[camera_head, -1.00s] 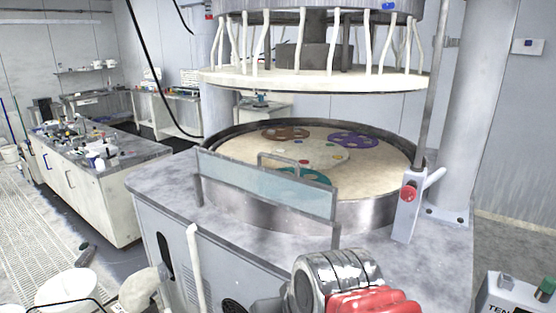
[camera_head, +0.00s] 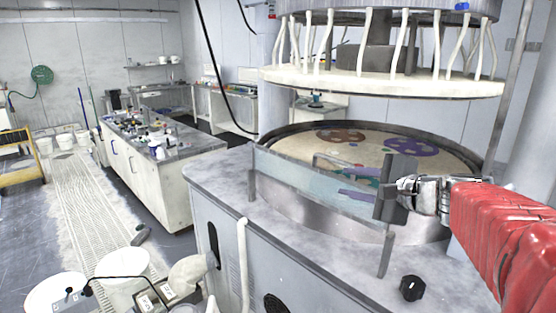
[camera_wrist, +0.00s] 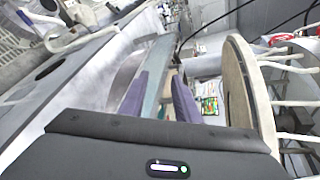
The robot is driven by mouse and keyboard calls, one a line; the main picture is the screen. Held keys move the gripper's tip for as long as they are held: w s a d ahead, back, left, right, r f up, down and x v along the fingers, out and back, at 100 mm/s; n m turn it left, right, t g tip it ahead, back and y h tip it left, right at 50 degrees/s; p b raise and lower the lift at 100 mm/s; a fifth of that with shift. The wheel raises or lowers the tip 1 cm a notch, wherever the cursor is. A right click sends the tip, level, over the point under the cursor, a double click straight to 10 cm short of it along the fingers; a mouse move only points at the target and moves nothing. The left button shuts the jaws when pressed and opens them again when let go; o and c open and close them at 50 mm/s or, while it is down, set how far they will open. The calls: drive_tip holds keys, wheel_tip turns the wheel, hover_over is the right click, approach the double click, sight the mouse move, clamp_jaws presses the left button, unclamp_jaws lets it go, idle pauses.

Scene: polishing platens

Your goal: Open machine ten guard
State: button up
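The machine's guard (camera_head: 290,177) is a clear bluish panel standing upright along the front of the round platen (camera_head: 300,146). A grey bar handle (camera_head: 318,158) shows at its top edge. My gripper (camera_head: 350,183) is at the right end of the guard, its purple fingers pointing left along the panel. In the wrist view, my gripper (camera_wrist: 160,88) has its two purple fingers apart. The guard's bluish edge (camera_wrist: 158,75) runs between them, seen nearly end-on. I cannot tell whether either finger touches it. My gripper hides part of the guard's right end.
A thick white upper plate (camera_head: 380,80) with hanging hoses is above the platen. A black knob (camera_head: 411,288) stands on the grey machine top. A cluttered bench (camera_head: 150,185) is at left. White buckets (camera_head: 122,268) stand on the floor at lower left, with an open floor strip beyond.

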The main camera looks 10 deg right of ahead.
drive_tip(key=m+t, duration=0.2)
approach(339, 162)
drive_tip(key=s+r, duration=0.1)
drive_tip(key=s, duration=0.1)
drive_tip(key=shift+w+h, duration=0.15)
drive_tip(key=shift+h, duration=0.25)
drive_tip(key=x, duration=1.4)
drive_tip(key=shift+a+f, duration=0.1)
drive_tip(key=shift+f, duration=0.15)
drive_tip(key=shift+c, duration=0.5)
clamp_jaws()
